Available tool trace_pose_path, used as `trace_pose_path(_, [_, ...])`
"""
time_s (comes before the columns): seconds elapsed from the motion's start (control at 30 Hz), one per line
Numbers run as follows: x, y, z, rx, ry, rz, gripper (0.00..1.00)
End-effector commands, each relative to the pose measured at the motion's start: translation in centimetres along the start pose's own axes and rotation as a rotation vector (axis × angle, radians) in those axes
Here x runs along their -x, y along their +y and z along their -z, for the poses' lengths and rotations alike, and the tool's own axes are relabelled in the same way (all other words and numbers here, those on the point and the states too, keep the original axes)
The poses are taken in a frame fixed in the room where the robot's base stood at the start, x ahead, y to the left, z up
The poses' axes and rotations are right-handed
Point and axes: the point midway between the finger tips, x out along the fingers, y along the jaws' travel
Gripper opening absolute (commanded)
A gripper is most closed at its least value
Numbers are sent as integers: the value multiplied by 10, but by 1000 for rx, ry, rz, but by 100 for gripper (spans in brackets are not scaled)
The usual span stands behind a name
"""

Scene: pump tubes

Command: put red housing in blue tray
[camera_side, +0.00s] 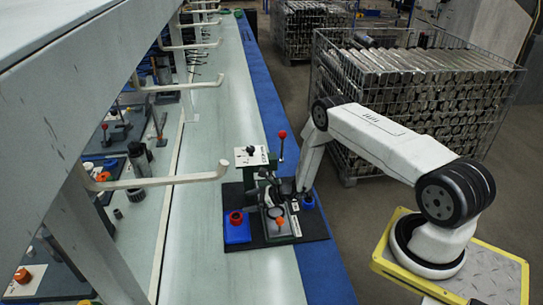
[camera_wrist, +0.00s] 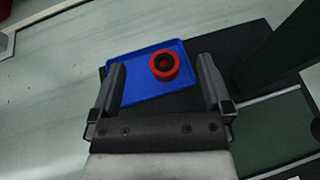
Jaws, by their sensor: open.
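The red housing (camera_wrist: 164,66) is a short red ring with a dark centre. It sits in the blue tray (camera_wrist: 140,92), toward the tray's right side in the wrist view. In the side view the red housing (camera_side: 236,217) also shows in the blue tray (camera_side: 237,234), at the left of the black mat. My gripper (camera_wrist: 163,80) is open, with one finger at each side of the tray in the wrist view. The housing lies between the finger lines and neither finger touches it. In the side view my gripper (camera_side: 262,193) is a dark shape beside the fixture, its fingertips hard to make out.
A black mat (camera_side: 315,226) carries a fixture with a red-knobbed lever (camera_side: 282,146), an orange part (camera_side: 280,222) and a blue holder (camera_side: 307,202). A white bench hook (camera_side: 190,179) juts out at the left.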

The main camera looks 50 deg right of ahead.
Motion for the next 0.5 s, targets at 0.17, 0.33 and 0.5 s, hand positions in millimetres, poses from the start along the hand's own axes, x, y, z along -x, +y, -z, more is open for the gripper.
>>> trace_pose_path(0.17, [4, 0, -10, 0, 0, 0, 100])
trace_pose_path(0.33, [6, 0, -14, 0, 0, 0, 100])
trace_pose_path(0.5, [6, 0, -14, 0, 0, 0, 100])
